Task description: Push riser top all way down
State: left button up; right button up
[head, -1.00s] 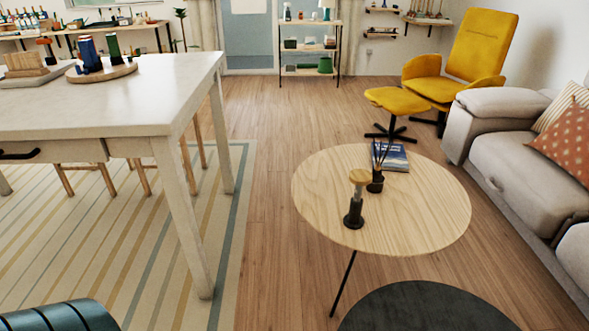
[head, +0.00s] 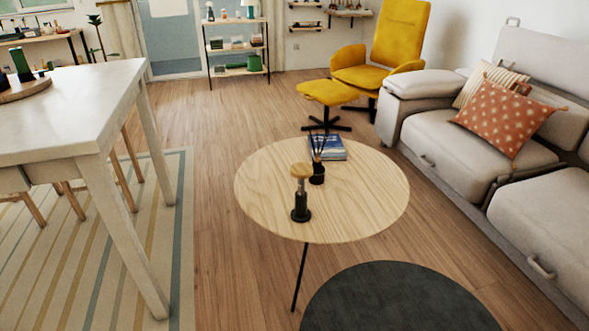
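The riser stands upright on the round wooden coffee table (head: 360,210) in the head view. It has a black base, a grey stem and a round wooden riser top (head: 301,170). A stretch of stem (head: 300,186) shows between the top and the black base (head: 301,208), so the top is raised above the base. Neither of my grippers is in view.
A black reed holder (head: 317,173) and a blue book (head: 327,147) lie behind the riser. A dark round pouf (head: 400,300) is in front of the table. A grey sofa (head: 450,150) borders the right, a white table (head: 90,105) the left. Wooden floor (head: 215,200) is open between.

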aim_at(301, 171)
jog(key=j+z, duration=0.1)
jog(key=z, duration=0.3)
jog(key=i+j+z, duration=0.1)
jog(key=z, duration=0.25)
jog(key=j+z, duration=0.2)
jog(key=z, duration=0.2)
jog(key=j+z, duration=0.15)
jog(key=z, duration=0.2)
